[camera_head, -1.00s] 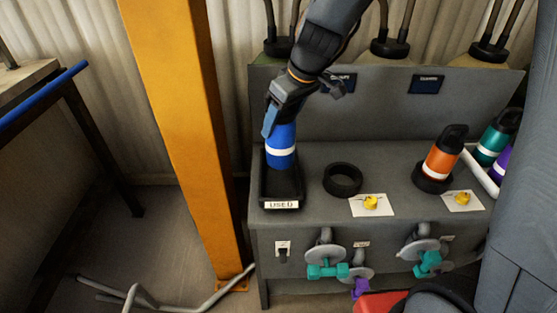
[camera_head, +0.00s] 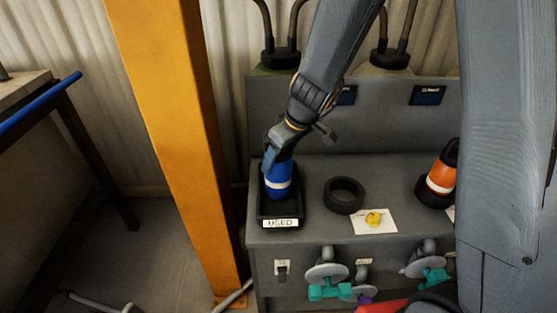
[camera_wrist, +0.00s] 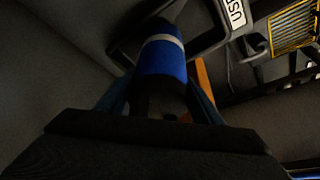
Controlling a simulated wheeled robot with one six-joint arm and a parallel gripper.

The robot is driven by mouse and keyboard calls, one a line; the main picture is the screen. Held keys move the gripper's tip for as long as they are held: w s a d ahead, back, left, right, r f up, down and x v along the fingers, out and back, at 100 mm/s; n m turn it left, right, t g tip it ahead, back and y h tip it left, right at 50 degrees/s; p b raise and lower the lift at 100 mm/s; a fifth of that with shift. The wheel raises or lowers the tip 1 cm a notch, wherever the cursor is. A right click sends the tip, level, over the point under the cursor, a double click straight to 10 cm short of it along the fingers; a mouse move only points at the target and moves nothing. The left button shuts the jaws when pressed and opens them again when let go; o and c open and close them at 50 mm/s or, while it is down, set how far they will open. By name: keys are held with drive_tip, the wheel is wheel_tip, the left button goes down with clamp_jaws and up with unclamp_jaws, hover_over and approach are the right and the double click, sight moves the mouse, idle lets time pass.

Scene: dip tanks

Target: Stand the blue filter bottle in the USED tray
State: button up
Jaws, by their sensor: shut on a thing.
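The blue filter bottle (camera_head: 279,182), with a white band, is held from above by my gripper (camera_head: 272,157). It is near upright, with its lower end within the outline of the black USED tray (camera_head: 280,223). I cannot tell whether its base touches the tray floor. In the wrist view, the blue bottle (camera_wrist: 162,62) sits between my gripper's fingers (camera_wrist: 158,95), with the USED tray's rim (camera_wrist: 209,42) just beyond it. The top of the bottle is hidden by my gripper.
An empty black ring (camera_head: 344,195) stands to the right of the tray. An orange bottle (camera_head: 441,178) stands further right, partly behind my arm. An orange post (camera_head: 178,130) rises close on the left.

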drive_tip(key=shift+f, duration=0.35)
drive_tip(key=o, duration=1.5)
drive_tip(key=shift+r, duration=0.15)
drive_tip(key=shift+r, duration=0.25)
drive_tip(key=v, duration=1.1)
drive_tip(key=s+d+f+m+g+h, duration=0.1)
drive_tip(key=s+d+f+m, duration=0.2)
drive_tip(key=s+d, duration=0.3)
drive_tip(key=s+d+f+m+g+h, duration=0.1)
drive_tip(key=s+d+f+m+h, duration=0.1)
drive_tip(key=s+d+m, duration=0.3)
drive_tip(key=s+d+f, duration=0.1)
drive_tip(key=s, duration=0.2)
drive_tip(key=shift+f+m, duration=0.3)
drive_tip(key=shift+f, duration=0.1)
